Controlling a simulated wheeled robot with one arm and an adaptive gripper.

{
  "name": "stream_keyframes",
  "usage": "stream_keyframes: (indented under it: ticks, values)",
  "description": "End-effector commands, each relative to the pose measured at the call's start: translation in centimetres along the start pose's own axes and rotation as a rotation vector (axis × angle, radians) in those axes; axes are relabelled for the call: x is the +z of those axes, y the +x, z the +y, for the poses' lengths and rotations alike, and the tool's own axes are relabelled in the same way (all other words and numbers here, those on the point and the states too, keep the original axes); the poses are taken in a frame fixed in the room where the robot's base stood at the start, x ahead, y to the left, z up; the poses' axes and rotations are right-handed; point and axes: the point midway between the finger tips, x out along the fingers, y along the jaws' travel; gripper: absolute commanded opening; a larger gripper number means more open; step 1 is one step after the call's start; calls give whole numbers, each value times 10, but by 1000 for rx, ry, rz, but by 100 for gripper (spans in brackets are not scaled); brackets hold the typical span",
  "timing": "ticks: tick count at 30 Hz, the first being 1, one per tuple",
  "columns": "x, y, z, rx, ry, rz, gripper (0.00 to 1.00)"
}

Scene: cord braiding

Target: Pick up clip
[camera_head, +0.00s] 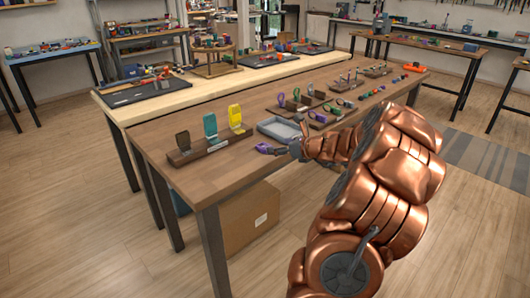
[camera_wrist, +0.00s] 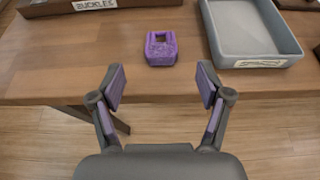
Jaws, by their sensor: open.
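A purple clip (camera_wrist: 161,48) lies on the wooden table near its front edge in the wrist view. It has an open notch at its far side. My gripper (camera_wrist: 160,85) is open and empty, with its purple-padded fingers to either side of and short of the clip. In the head view my gripper (camera_head: 285,149) reaches over the front edge of the table. Something purple (camera_head: 264,148) shows at its tip there, too small to tell whether it is the clip or a finger pad.
A grey tray (camera_wrist: 284,54) sits right of the clip. A wooden rack labelled BUCKLES (camera_wrist: 50,8) lies behind at the left. In the head view, upright brown, green and yellow pieces (camera_head: 210,127) stand left. The table (camera_head: 185,180) is bare around its near left corner.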

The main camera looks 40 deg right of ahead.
Motion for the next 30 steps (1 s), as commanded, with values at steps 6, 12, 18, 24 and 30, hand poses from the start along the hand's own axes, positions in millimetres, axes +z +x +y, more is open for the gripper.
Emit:
stream_keyframes:
  ticks: [6,12,18,24,30]
  values:
    - [0,21,0,0,2,-1,77]
    - [-3,41,-1,1,-1,1,77]
    - [-4,66,-1,3,-1,0,77]
    - [-3,75,-1,3,0,-1,77]
    - [-3,75,-1,2,-1,-1,74]
